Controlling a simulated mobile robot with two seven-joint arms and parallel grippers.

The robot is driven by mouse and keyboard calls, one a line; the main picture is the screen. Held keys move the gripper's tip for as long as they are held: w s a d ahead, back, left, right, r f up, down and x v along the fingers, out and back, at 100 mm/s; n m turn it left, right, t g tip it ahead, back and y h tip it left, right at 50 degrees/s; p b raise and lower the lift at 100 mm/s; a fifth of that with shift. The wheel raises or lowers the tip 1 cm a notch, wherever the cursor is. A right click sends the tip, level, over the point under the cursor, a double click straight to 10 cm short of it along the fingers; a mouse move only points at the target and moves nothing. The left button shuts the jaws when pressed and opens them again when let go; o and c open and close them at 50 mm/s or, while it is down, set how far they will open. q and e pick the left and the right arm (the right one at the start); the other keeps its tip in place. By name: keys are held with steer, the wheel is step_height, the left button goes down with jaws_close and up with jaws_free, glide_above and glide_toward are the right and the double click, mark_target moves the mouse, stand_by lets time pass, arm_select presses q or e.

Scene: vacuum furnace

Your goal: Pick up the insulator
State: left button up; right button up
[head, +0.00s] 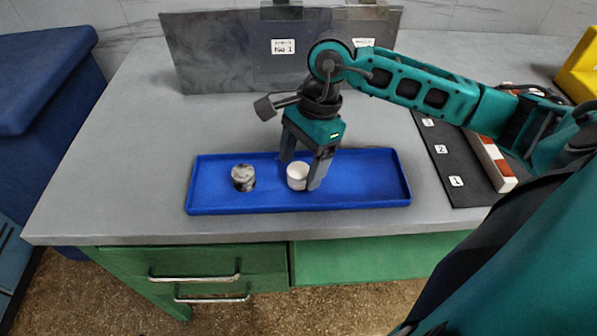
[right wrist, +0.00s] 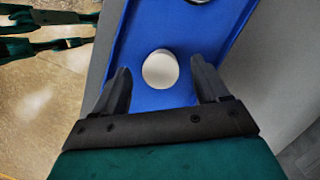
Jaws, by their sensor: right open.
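A white cylindrical piece, which looks like the insulator (head: 297,176), stands in the blue tray (head: 375,187) on the grey table. In the right wrist view the white piece (right wrist: 160,70) shows as a pale round top, just beyond and between the fingertips. My right gripper (head: 303,172) is open above the tray, with its fingers on either side of the white piece and nothing held. In the right wrist view the gripper (right wrist: 160,75) shows clear gaps to the piece on both sides. My left gripper is not in view.
A mottled dark-and-light cylinder (head: 243,178) stands in the tray's left part. A grey panel (head: 225,60) with labels stands behind. A black numbered mat (head: 455,165) with a red-and-white block (head: 490,158) lies at right. The table left of the tray is clear.

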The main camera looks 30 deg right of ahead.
steer(key=shift+x, duration=1.1)
steer(key=c, duration=1.2)
steer(key=shift+r, duration=0.1)
